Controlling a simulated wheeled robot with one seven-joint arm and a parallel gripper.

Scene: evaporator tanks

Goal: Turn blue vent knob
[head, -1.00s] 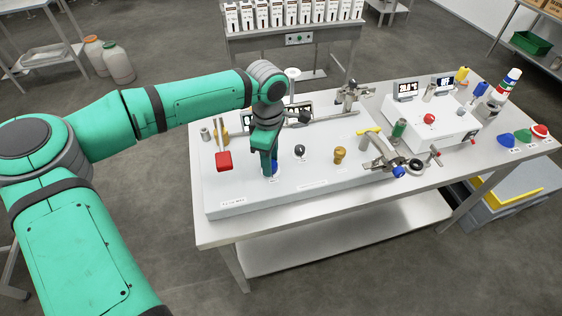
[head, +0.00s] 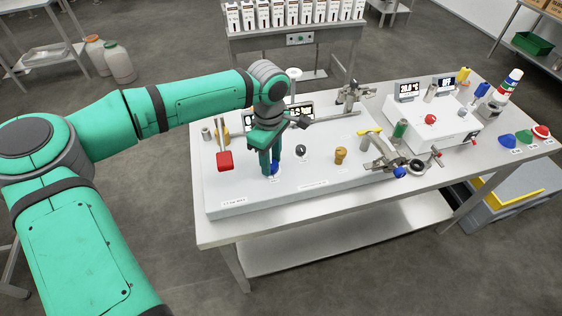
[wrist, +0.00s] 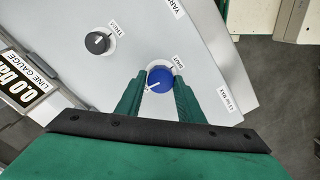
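The blue vent knob (wrist: 160,79) is round with a white pointer line, which points to the lower left in the wrist view. It sits on the white panel beside a small label. My gripper (wrist: 160,82) has one green finger on each side of the knob, and both fingertips appear to press against it. In the head view my gripper (head: 270,165) points straight down at the panel's front left. Only a bit of the blue knob (head: 275,170) shows there, the rest hidden by the fingers.
A black knob (head: 301,150) and a brass fitting (head: 340,155) stand to the right on the panel. A red-handled part (head: 225,161) is close on the left. A line gauge display (wrist: 28,82) shows in the wrist view. Pipes and valves fill the right side.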

